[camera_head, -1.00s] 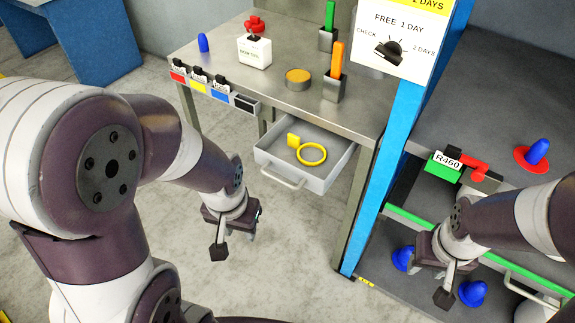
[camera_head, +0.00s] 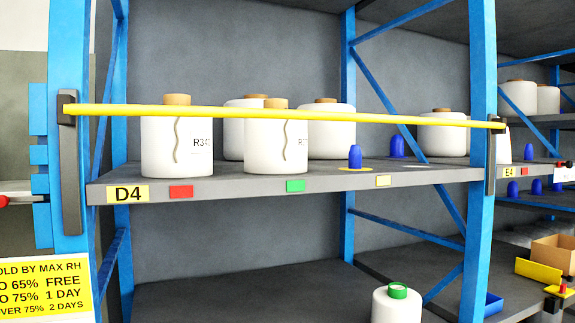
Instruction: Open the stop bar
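A yellow stop bar (camera_head: 290,115) spans the front of the D4 shelf bay, in front of the bobbins. Its left end sits at a dark bracket (camera_head: 70,160) on the left blue post. Its right end meets a dark bracket (camera_head: 491,160) on the right blue post. The bar slopes slightly down to the right in the picture. Behind it stand several white bobbins (camera_head: 170,150) with brown tops, two of them with a loose thread in front. Neither of my grippers shows in the head view.
The grey shelf edge (camera_head: 235,189) carries a D4 label and red, green and yellow tags. Blue cones (camera_head: 355,157) stand on the shelf. A white bobbin with a green top (camera_head: 398,303) stands below. A yellow sign (camera_head: 50,290) hangs at lower left. An open box (camera_head: 555,252) lies right.

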